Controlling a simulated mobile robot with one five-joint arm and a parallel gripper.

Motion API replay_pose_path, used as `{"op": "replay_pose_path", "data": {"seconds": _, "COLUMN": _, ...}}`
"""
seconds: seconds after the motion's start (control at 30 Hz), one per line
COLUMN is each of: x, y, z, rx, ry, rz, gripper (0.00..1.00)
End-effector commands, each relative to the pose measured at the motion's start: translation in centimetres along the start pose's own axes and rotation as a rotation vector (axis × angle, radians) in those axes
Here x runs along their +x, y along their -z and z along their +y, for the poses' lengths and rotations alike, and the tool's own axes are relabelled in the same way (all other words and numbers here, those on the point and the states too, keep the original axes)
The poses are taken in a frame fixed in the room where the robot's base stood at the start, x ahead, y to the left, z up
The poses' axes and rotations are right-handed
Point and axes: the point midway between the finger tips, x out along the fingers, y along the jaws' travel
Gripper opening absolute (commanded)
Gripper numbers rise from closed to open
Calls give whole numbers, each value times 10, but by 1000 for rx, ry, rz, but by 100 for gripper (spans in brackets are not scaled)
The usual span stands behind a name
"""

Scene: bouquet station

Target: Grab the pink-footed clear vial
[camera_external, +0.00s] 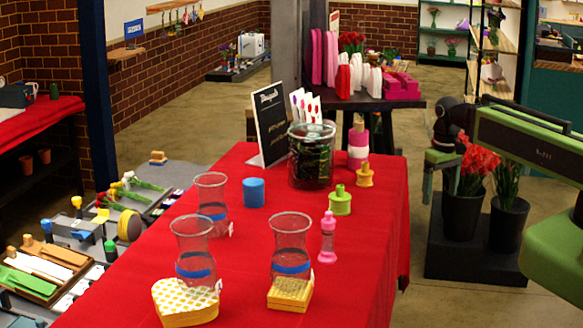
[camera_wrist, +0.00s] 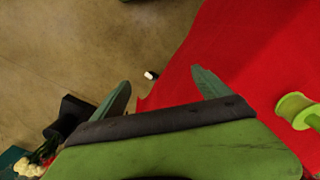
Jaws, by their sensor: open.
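The clear vial (camera_external: 328,241) stands upright on the red-covered table, near its right edge. It has a pink foot and a pink top. My gripper (camera_external: 440,172) is off the table's right side, up and to the right of the vial and well apart from it. In the wrist view my gripper (camera_wrist: 163,91) shows two fingers spread wide with nothing between them. They point toward the floor and the edge of the red cloth. I do not see the vial in the wrist view.
A lime-green bottle (camera_external: 340,202) stands just behind the vial. A glass vase (camera_external: 291,250) with a blue band stands to its left on a yellow box (camera_external: 290,293). A large glass jar (camera_external: 311,155) is farther back. Black flower buckets (camera_external: 463,212) stand right of the table.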

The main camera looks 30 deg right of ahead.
Motion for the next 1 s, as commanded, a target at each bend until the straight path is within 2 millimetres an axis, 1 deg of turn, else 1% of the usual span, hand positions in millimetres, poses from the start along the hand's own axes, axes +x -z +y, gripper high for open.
{"op": "replay_pose_path", "data": {"seconds": 0.03, "x": 0, "y": 0, "z": 0, "rx": 0, "ry": 0, "rz": 0, "gripper": 79}}
{"op": "replay_pose_path", "data": {"seconds": 0.23, "x": 0, "y": 0, "z": 0, "rx": 0, "ry": 0, "rz": 0, "gripper": 53}}
{"op": "replay_pose_path", "data": {"seconds": 0.53, "x": 0, "y": 0, "z": 0, "rx": 15, "ry": 0, "rz": 0, "gripper": 53}}
{"op": "replay_pose_path", "data": {"seconds": 0.57, "x": 0, "y": 0, "z": 0, "rx": 36, "ry": 0, "rz": 0, "gripper": 53}}
{"op": "replay_pose_path", "data": {"seconds": 0.67, "x": 0, "y": 4, "z": -3, "rx": 214, "ry": 15, "rz": 14, "gripper": 53}}
{"op": "replay_pose_path", "data": {"seconds": 0.77, "x": -2, "y": 13, "z": -24, "rx": 540, "ry": 112, "rz": 26, "gripper": 53}}
{"op": "replay_pose_path", "data": {"seconds": 0.8, "x": -3, "y": 17, "z": -35, "rx": 689, "ry": 167, "rz": 19, "gripper": 53}}
{"op": "replay_pose_path", "data": {"seconds": 0.83, "x": -5, "y": 21, "z": -46, "rx": 794, "ry": 212, "rz": 8, "gripper": 53}}
{"op": "replay_pose_path", "data": {"seconds": 0.87, "x": -6, "y": 24, "z": -60, "rx": 891, "ry": 256, "rz": -10, "gripper": 53}}
{"op": "replay_pose_path", "data": {"seconds": 0.9, "x": -8, "y": 27, "z": -80, "rx": 1009, "ry": 312, "rz": -39, "gripper": 53}}
{"op": "replay_pose_path", "data": {"seconds": 0.97, "x": -12, "y": 30, "z": -112, "rx": 1165, "ry": 392, "rz": -98, "gripper": 53}}
{"op": "replay_pose_path", "data": {"seconds": 1.0, "x": -16, "y": 30, "z": -135, "rx": 1255, "ry": 438, "rz": -146, "gripper": 53}}
